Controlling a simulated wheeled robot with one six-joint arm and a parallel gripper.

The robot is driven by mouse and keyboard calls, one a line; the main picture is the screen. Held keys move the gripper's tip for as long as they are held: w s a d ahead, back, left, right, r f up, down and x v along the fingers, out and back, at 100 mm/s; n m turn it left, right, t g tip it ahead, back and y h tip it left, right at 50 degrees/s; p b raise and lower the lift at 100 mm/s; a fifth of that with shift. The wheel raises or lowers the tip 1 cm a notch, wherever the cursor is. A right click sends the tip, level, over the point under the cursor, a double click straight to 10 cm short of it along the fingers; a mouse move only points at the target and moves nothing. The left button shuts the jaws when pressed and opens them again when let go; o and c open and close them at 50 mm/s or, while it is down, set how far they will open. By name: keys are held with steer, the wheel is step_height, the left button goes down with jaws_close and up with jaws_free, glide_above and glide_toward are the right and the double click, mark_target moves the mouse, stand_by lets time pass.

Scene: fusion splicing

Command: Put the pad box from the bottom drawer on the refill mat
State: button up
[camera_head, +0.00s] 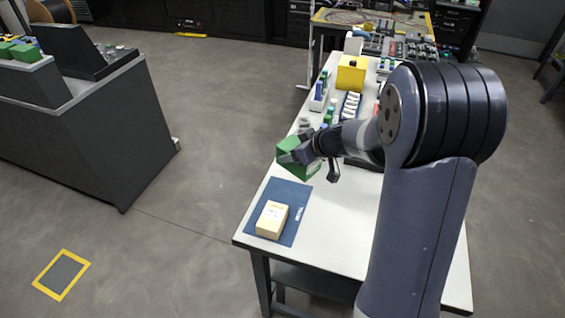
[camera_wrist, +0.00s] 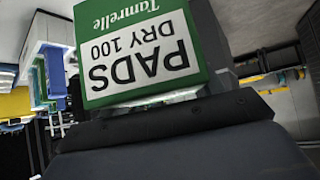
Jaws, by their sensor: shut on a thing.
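The green pad box (camera_head: 292,157) is held in my gripper (camera_head: 299,156), above the table and just beyond the blue mat in the head view. In the wrist view the pad box (camera_wrist: 143,50) fills the upper middle, its white label reading "PADS DRY 100" upside down. The gripper is shut on it. The blue refill mat (camera_head: 290,191) lies at the near left corner of the white table, with a pale yellow box (camera_head: 272,219) on its near part. The far part of the mat is bare. The bottom drawer cannot be made out.
The white table (camera_head: 340,235) is clear to the right of the mat. Bottles, a white rack (camera_head: 349,105) and a yellow box (camera_head: 351,74) stand farther back. A dark grey cabinet (camera_head: 95,140) stands at left, across open floor.

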mark_target(310, 170)
steer(key=shift+s+a+f+n+g+y+b, duration=0.35)
steer(key=shift+a+f+n+g, duration=0.35)
steer(key=shift+f, duration=0.65)
steer(key=shift+s+a+f+n+g+y+b, duration=0.1)
steer(key=shift+s+a+f+n+g+y, duration=0.45)
steer(key=shift+f+n, duration=0.6)
steer(key=shift+s+a+f+n+g+y+b, duration=0.25)
steer(key=shift+s+a+f+n+g, duration=0.35)
steer(key=shift+f, duration=0.95)
steer(key=shift+w+a+f+b, duration=0.15)
steer(key=shift+f+b, duration=0.45)
steer(key=shift+b, duration=0.4)
steer(key=o, duration=1.2)
steer(key=b+v, duration=0.1)
steer(key=v, duration=1)
